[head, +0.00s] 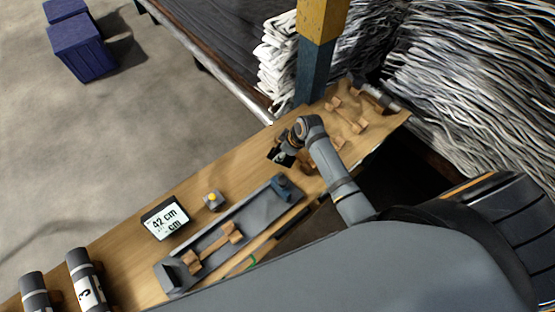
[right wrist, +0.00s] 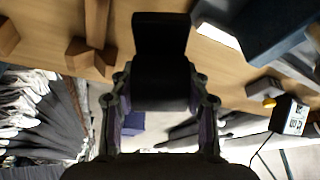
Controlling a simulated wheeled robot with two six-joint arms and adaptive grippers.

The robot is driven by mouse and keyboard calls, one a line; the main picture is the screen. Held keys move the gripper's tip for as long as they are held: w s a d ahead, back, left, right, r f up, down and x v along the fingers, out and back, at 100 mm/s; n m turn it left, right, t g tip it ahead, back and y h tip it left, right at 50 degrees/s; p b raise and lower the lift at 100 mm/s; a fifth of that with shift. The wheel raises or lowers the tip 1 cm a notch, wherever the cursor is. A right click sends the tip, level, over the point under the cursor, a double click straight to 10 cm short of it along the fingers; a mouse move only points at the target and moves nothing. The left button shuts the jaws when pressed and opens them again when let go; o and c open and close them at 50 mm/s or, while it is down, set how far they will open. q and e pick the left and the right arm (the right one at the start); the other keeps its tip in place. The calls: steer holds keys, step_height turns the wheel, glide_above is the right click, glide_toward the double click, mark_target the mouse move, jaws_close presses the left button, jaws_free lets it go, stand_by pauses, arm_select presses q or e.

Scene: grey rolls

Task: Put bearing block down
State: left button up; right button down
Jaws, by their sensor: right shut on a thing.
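My right gripper (head: 283,151) is above the wooden bench, beyond the far right end of the grey tray. In the right wrist view the right gripper (right wrist: 160,110) has its two fingers on either side of a dark block, the bearing block (right wrist: 160,45), and is shut on it. In the head view the bearing block (head: 278,157) shows as a small dark shape at the gripper's tip, partly hidden. I cannot tell whether it touches the bench. My left gripper is not in view.
The bench (head: 125,255) holds a grey tray (head: 222,238) with a wooden cradle (head: 212,247), a "42 cm" display (head: 165,217) and a yellow-button box (head: 213,199). Wooden cradles (head: 348,117) lie at the far end near a post (head: 313,70). Bench between display and gripper is mostly clear.

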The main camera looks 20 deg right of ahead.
steer(key=shift+f, duration=0.25)
step_height(320, 180, down, 4)
steer(key=shift+r, duration=0.2)
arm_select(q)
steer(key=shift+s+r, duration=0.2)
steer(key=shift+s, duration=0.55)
arm_select(e)
steer(key=shift+f, duration=0.2)
steer(key=c, duration=0.7)
jaws_free()
steer(key=shift+s+f, duration=0.1)
steer(key=shift+f, duration=0.05)
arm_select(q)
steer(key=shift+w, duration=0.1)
arm_select(e)
steer(key=shift+o, duration=0.2)
